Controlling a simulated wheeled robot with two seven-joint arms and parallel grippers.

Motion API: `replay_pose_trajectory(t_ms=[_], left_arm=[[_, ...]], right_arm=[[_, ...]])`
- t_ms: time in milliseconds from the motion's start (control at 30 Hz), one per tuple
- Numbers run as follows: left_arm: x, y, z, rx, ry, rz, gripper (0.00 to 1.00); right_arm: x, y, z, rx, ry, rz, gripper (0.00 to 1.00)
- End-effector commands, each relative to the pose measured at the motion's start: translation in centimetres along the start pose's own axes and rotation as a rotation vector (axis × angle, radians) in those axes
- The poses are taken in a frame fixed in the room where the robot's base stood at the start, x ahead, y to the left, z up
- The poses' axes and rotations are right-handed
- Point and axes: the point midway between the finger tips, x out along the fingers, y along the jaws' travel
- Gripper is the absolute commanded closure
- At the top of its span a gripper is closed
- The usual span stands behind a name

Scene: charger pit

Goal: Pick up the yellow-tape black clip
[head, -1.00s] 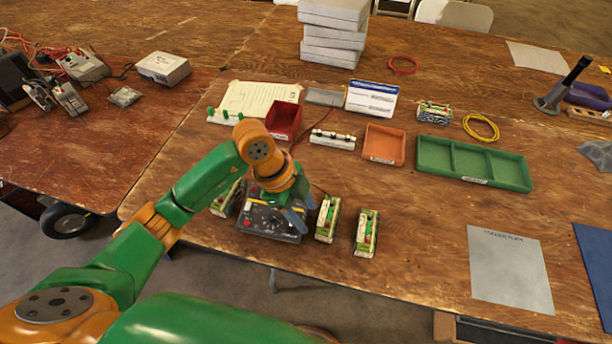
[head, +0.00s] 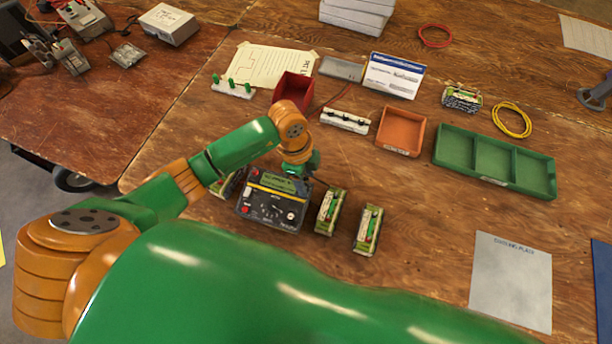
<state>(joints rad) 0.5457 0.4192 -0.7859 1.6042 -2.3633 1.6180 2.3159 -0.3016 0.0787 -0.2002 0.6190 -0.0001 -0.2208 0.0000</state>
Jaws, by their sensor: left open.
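My left gripper (head: 303,175) is just above the back right edge of the black charger box (head: 268,207), which has a yellow strip along its top. Its fingers point down and away and are mostly hidden by its own wrist; the jaws are open and I see nothing held. A thin dark lead shows by the fingers. I cannot make out a black clip with yellow tape; it may be hidden behind the gripper. A white rack (head: 345,122) behind it carries small dark pieces too small to tell apart. My right gripper is not in view.
Green-and-white battery packs (head: 329,211) stand beside the charger. A red bin (head: 293,91), an orange tray (head: 401,132) and a green divided tray (head: 494,161) lie behind. A grey plate (head: 511,281) lies front right. The wood between is clear.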

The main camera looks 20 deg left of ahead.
Motion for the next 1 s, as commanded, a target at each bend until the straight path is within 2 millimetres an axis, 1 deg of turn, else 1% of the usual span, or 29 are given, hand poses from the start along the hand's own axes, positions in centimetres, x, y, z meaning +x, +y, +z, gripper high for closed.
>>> replay_pose_trajectory(t_ms=[33, 233, 533, 667, 767, 800, 867, 967, 1000], left_arm=[[0.0, 0.0, 0.0, 0.0, 0.0, 0.0, 0.45], [0.0, 0.0, 0.0, 0.0, 0.0, 0.0, 0.99], [-0.1, 0.0, 0.0, 0.0, 0.001, 0.0, 1.0], [-0.8, -0.1, -0.1, 0.0, 0.002, -0.002, 1.0], [-2.3, -0.2, -0.4, 0.001, 0.002, -0.005, 1.0], [-3.2, -0.1, -0.5, 0.003, 0.003, -0.007, 1.0], [-4.6, 1.1, -0.7, 0.003, 0.004, -0.003, 1.0], [-7.2, 3.4, -0.9, 0.006, 0.002, -0.005, 1.0], [-8.4, 4.2, -1.1, 0.004, 0.004, -0.006, 1.0]], right_arm=[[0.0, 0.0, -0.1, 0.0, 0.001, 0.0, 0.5], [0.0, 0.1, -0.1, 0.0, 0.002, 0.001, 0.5], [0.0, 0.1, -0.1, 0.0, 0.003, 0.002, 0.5], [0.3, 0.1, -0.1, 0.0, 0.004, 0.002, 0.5], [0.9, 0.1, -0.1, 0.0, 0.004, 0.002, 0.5], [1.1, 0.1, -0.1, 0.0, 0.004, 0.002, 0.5], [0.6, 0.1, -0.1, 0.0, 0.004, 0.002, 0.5], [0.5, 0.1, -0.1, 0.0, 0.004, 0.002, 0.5], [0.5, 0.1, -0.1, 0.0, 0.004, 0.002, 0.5]])
